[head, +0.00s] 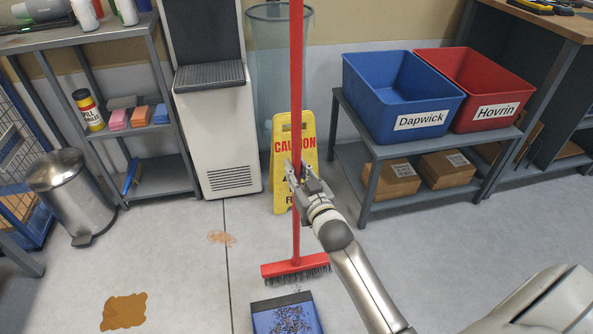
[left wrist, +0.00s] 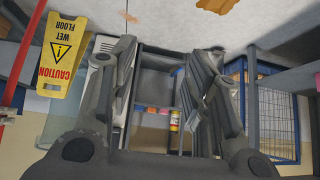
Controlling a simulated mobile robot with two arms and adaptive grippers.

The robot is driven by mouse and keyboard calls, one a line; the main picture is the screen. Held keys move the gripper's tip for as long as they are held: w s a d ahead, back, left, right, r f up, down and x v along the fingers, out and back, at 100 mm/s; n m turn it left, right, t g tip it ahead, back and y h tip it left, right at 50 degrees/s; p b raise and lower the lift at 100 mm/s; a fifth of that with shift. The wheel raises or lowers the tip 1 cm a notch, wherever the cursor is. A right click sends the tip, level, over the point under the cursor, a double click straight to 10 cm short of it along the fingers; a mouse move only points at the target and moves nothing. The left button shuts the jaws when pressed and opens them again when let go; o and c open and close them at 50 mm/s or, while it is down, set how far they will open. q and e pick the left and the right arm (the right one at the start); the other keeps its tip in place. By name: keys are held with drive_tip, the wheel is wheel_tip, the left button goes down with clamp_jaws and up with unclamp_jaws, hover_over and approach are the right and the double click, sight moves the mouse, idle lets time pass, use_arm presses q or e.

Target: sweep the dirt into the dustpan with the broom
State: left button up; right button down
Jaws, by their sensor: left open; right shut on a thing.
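A broom with a red handle (head: 296,90) and a red head (head: 294,267) with dark bristles stands upright on the floor. My right gripper (head: 297,180) is shut on the handle at about mid-height. A blue dustpan (head: 311,331) lies on the floor just in front of the broom head, cut off by the lower edge of the head view. Dark specks of dirt (head: 290,319) are on the dustpan. A few specks appear between it and the bristles. My left gripper (left wrist: 165,50) shows in the left wrist view, open and empty; it is not in the head view.
A yellow caution sign (head: 283,150) stands behind the broom, and in the left wrist view (left wrist: 62,55). Brown stains (head: 123,312) mark the floor at left. A metal bin (head: 72,195) stands far left. A blue crate (head: 372,85) and red crate (head: 478,68) sit on a right rack.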

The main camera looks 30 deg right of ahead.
use_arm(q)
drive_tip(key=w+d+r+t+h+b, duration=0.2)
drive_tip(key=w+d+r+t, duration=0.1)
drive_tip(key=w+r+t, duration=0.4)
use_arm(e)
drive_tip(key=shift+f, duration=0.95)
use_arm(q)
drive_tip(key=shift+d+r+t+h+b, duration=1.25)
drive_tip(key=shift+r+t, duration=2.15)
drive_tip(key=shift+r, duration=3.45)
use_arm(e)
drive_tip(key=s+r+p, duration=0.1)
drive_tip(key=p, duration=0.1)
drive_tip(key=s+r+p, duration=0.1)
drive_tip(key=p, duration=0.1)
drive_tip(key=shift+a, duration=0.25)
use_arm(q)
drive_tip(key=s+a+f+g+y, duration=0.2)
drive_tip(key=f+g, duration=0.4)
drive_tip(key=f, duration=0.3)
drive_tip(key=s+a+f+g+y, duration=0.2)
drive_tip(key=f+g, duration=0.4)
drive_tip(key=f, duration=0.4)
drive_tip(key=shift+s+a+f+g, duration=0.15)
drive_tip(key=shift+s+a+g, duration=0.15)
drive_tip(key=shift+s+a, duration=0.15)
use_arm(e)
drive_tip(key=shift+r, duration=0.15)
